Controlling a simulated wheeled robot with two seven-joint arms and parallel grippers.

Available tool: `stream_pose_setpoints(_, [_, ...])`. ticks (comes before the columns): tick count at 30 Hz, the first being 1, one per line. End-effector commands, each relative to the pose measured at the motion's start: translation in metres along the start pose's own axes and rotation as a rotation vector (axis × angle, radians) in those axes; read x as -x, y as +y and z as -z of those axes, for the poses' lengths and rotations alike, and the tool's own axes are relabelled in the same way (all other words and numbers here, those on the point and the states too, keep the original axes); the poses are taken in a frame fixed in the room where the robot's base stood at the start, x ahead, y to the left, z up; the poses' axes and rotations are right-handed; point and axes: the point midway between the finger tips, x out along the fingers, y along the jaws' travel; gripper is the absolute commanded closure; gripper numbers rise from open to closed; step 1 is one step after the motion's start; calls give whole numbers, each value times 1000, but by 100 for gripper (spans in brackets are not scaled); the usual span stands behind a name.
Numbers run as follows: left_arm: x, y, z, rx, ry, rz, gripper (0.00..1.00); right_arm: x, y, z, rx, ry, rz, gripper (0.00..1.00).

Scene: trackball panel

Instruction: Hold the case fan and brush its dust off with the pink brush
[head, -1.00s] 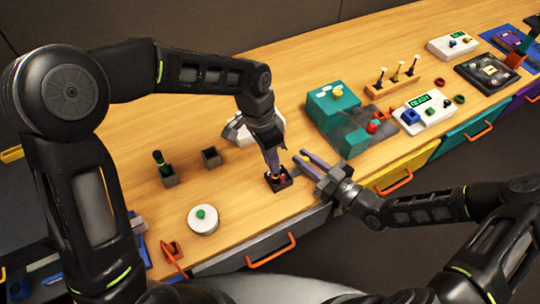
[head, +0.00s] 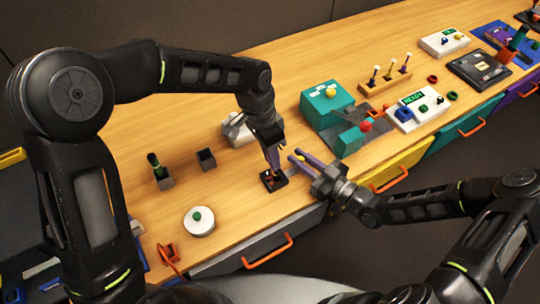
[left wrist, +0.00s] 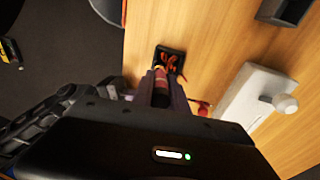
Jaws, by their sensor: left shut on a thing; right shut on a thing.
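The case fan (head: 273,181) is a small black square with red parts near the table's front edge. It also shows in the left wrist view (left wrist: 172,60). My left gripper (head: 273,155) points down just above it, shut on the pink brush. The brush's pinkish handle (left wrist: 160,80) shows between the fingers in the left wrist view, reaching toward the fan. My right gripper (head: 296,160) comes in from the right, close beside the fan, shut on it; the exact contact is hard to make out. Whether the bristles touch the fan is unclear.
A dark holder with a green-tipped item (head: 158,171) and an empty dark holder (head: 206,158) stand to the left. A teal box (head: 322,106) and a white panel (head: 417,108) stand to the right.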

Motion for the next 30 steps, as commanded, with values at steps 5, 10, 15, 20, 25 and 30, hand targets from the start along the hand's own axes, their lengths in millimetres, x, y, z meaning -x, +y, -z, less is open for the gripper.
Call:
stream_pose_setpoints(5, [0, 1, 7, -1, 0, 0, 100, 0, 0, 0, 0, 1, 1, 100])
stream_pose_setpoints(10, [1, 1, 8, -1, 0, 0, 100, 0, 0, 0, 0, 0, 1, 100])
stream_pose_setpoints(15, [1, 0, 8, -1, 0, 0, 100, 0, 0, 0, 0, 0, 1, 100])
stream_pose_setpoints(20, [1, -6, 8, 1, 1, 0, 100, 0, 0, 0, 0, 0, 1, 100])
stream_pose_setpoints(25, [0, -12, 8, -1, 0, 0, 100, 0, 0, 0, 0, 0, 0, 100])
stream_pose_setpoints(30, [0, -12, 8, -1, 0, 0, 100, 0, 0, 0, 0, 1, 1, 100])
